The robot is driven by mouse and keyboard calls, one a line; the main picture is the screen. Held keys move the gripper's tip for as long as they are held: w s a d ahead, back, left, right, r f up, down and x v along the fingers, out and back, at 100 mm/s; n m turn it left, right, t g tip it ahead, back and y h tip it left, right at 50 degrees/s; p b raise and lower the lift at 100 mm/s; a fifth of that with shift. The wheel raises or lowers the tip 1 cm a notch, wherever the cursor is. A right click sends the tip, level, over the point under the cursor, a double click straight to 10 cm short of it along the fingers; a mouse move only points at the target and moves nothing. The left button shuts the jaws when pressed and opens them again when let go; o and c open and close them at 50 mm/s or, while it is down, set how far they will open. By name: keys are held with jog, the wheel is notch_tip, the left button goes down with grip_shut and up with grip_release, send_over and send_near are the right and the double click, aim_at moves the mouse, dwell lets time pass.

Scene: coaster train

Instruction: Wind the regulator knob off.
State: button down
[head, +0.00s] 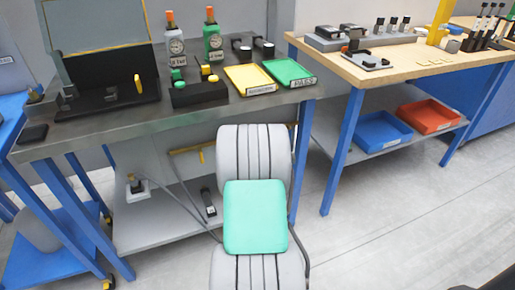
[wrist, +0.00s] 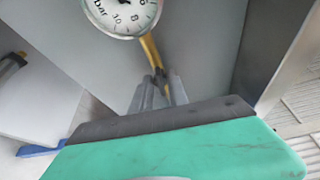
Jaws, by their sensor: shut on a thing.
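In the wrist view my gripper (wrist: 161,84) reaches up toward a grey panel below a round dial gauge (wrist: 122,14) marked "bar". Its two grey fingers are shut on a small dark part, which I take as the regulator knob (wrist: 160,76). The fingers hide most of it, so how far it is wound cannot be told. A yellow pipe (wrist: 152,52) runs down from the gauge to the fingertips. In the head view my own arm hides the gripper, the knob and the gauge. The yellow pipe (head: 184,150) shows there under the grey bench, left of my arm.
The grey bench (head: 150,122) carries two gauged bottles (head: 214,42), a yellow tray (head: 250,77) and a green tray (head: 288,71). A wooden-topped bench (head: 345,76) stands right, with blue (head: 382,130) and red (head: 430,116) bins below. The floor at right is clear.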

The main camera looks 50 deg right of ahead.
jog(key=shift+f+n+b, duration=0.1)
jog(key=shift+n+b, duration=0.5)
jog(key=shift+b, duration=0.1)
jog(key=c, duration=1.3)
grip_release()
jog(key=v, duration=0.8)
jog(key=shift+f, duration=0.15)
jog(key=shift+d, duration=0.1)
